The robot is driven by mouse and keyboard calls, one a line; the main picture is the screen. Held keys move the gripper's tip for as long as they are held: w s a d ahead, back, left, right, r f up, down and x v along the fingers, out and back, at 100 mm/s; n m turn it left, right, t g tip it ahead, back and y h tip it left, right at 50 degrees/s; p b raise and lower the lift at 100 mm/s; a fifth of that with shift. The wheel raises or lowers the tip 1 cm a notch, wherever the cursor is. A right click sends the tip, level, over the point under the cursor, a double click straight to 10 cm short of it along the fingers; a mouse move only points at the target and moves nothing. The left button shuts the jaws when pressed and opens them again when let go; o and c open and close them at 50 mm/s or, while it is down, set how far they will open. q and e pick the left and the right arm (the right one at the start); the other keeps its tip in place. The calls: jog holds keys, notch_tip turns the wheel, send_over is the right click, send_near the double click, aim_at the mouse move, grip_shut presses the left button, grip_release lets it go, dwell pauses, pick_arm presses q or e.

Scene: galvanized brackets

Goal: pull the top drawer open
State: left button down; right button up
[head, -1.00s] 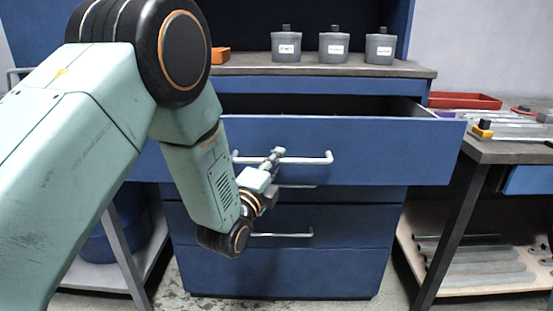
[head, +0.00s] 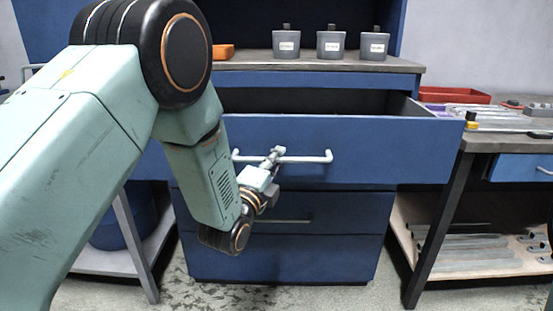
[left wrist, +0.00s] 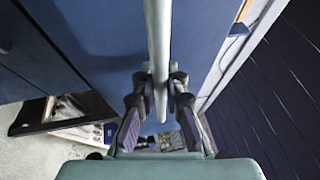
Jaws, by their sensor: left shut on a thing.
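The top drawer (head: 340,138) of the blue cabinet stands well open, and its dark inside (head: 310,103) shows behind the front panel. Its pale bar handle (head: 306,158) runs across the upper front. My left gripper (head: 274,157) is shut on the handle, left of the handle's middle. In the left wrist view the handle (left wrist: 158,40) passes between the two fingers of my left gripper (left wrist: 160,88). My right gripper is in neither view.
Lower drawers (head: 290,258) of the cabinet are shut. Three grey containers (head: 330,44) stand on the worktop (head: 320,63). A side bench (head: 500,142) with a red tray (head: 455,95) stands at the right. Bare floor shows in front.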

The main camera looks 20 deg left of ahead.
pick_arm(q)
jog(key=shift+w, duration=0.15)
jog(key=c, duration=1.4)
grip_release()
jog(key=shift+o, duration=0.2)
jog(key=v, duration=1.2)
